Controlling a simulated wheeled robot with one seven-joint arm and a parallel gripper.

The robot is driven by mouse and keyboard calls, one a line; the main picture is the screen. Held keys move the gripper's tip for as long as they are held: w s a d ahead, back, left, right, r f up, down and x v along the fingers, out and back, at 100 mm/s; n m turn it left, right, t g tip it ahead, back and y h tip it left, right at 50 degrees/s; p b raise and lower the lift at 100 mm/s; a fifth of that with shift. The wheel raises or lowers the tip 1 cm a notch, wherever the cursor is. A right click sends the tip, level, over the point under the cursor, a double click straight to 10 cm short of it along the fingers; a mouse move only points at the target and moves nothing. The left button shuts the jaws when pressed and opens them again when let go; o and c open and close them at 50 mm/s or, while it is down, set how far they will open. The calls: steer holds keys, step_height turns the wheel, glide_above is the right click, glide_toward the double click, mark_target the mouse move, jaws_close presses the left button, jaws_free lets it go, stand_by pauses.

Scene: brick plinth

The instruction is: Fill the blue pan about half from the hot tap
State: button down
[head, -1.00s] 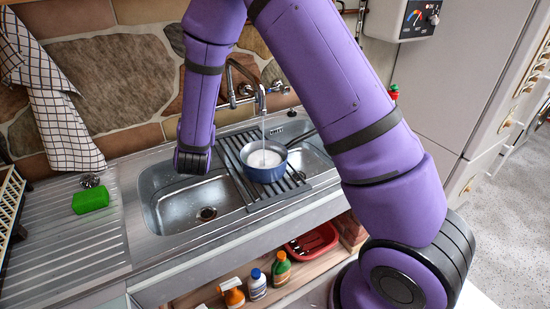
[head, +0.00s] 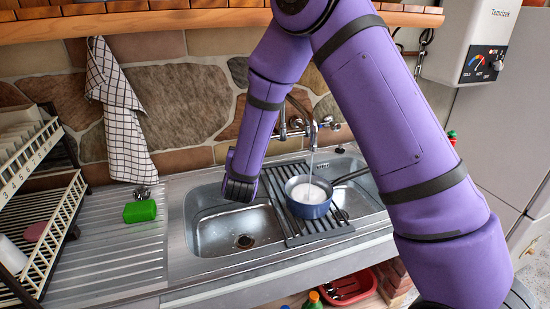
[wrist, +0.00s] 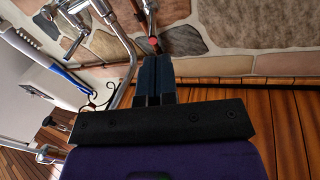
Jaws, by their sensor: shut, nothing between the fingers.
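The blue pan (head: 309,210) stands upright on a slatted rack (head: 330,234) over the sink, its dark handle pointing right. Whitish water (head: 308,192) lies inside; its exact depth is hard to judge. A thin stream falls into it from the tap spout (head: 313,133). Tap handles (head: 283,133) sit on the wall behind; a red mark shows on one tap part (wrist: 154,42) in the wrist view. My gripper (wrist: 153,66) is shut and empty, with its tips just below that red-marked part in the picture; contact is unclear. In the head view its fingers are hidden behind my arm.
A heater (head: 484,50) with a cold-to-hot dial hangs at upper right. The left basin (head: 215,240) is empty. A green sponge (head: 140,211) lies on the drainboard, beside a dish rack (head: 50,225). A checked towel (head: 117,120) hangs on the wall. A wooden shelf (head: 200,20) runs above.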

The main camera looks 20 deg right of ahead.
steer(key=w+a+f+n+g+y, duration=0.2)
steer(key=a+f+n+y, duration=0.15)
steer(key=a+y, duration=0.5)
steer(key=s+a+f+n+g, duration=0.7)
steer(key=a+f+g, duration=0.3)
steer(key=a+g, duration=0.1)
steer(key=w+d+r+n+h, duration=0.2)
steer(key=d+r+h, duration=0.2)
steer(key=d+h, duration=0.4)
steer(key=w+r+t+h, duration=0.2)
steer(key=r+t+h, duration=0.15)
steer(key=r, duration=0.25)
steer(key=w+r+t+h, duration=0.2)
steer(key=w+r+h, duration=0.1)
steer(key=r+h, duration=0.3)
steer(key=w+d+f+y, duration=0.1)
steer(key=w+d, duration=0.4)
steer(key=d, duration=0.7)
steer(key=shift+f+m, duration=0.15)
steer(key=shift+m, duration=0.3)
